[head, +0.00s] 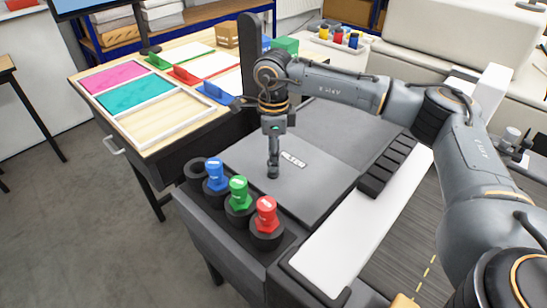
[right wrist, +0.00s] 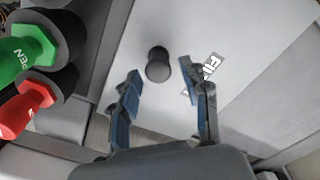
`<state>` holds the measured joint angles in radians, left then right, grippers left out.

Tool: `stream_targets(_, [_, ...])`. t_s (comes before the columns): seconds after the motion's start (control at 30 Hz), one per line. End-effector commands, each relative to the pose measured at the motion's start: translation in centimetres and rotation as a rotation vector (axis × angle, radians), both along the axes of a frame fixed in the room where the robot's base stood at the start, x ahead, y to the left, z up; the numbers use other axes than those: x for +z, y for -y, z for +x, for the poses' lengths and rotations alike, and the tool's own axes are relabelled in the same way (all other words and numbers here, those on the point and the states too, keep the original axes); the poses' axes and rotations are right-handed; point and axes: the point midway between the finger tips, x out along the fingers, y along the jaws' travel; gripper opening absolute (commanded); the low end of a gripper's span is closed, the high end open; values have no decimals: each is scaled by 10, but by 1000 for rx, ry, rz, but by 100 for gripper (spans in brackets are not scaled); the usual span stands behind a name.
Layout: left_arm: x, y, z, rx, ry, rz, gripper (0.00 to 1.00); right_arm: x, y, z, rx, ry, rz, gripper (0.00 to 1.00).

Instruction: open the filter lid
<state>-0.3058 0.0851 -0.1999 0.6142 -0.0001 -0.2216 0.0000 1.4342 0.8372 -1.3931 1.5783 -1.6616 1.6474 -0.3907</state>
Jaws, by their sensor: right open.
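The filter lid (head: 245,165) is a flat grey panel on the machine top, lying closed. A white label (head: 292,159) is on it. In the right wrist view the pale lid (right wrist: 190,25) carries a dark round knob (right wrist: 158,66), with the partly covered label (right wrist: 213,65) beside it. My right gripper (head: 273,172) points down over the lid near the label. In the right wrist view its blue-padded fingers (right wrist: 160,76) are open and apart, with the knob showing between the tips and nothing gripped. Whether they touch the lid is unclear. My left gripper is out of view.
Blue (head: 215,175), green (head: 238,193) and red (head: 266,215) capped pieces stand in dark holders along the machine's front left edge. Black blocks (head: 388,165) line the right side beside a white strip (head: 350,235). A table with coloured frames (head: 140,103) stands behind left.

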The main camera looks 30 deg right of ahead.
Motion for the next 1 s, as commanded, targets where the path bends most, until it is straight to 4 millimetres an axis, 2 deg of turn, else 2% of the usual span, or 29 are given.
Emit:
stream_targets(0.03, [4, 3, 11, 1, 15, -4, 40, -6, 0, 0, 0, -3, -1, 46])
stream_targets(0.17, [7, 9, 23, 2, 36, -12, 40, -19, 0, 0, 0, -2, 1, 46])
stream_targets(0.53, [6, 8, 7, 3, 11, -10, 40, -26, 0, 0, 0, 0, 0, 46])
stream_targets(0.57, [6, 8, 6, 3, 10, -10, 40, -26, 0, 0, 0, 0, 0, 42])
stream_targets(0.77, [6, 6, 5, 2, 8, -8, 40, -26, 0, 0, 0, 0, 0, 1])
stream_targets(1.0, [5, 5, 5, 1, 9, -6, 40, -26, 1, 0, 0, 0, 0, 0])
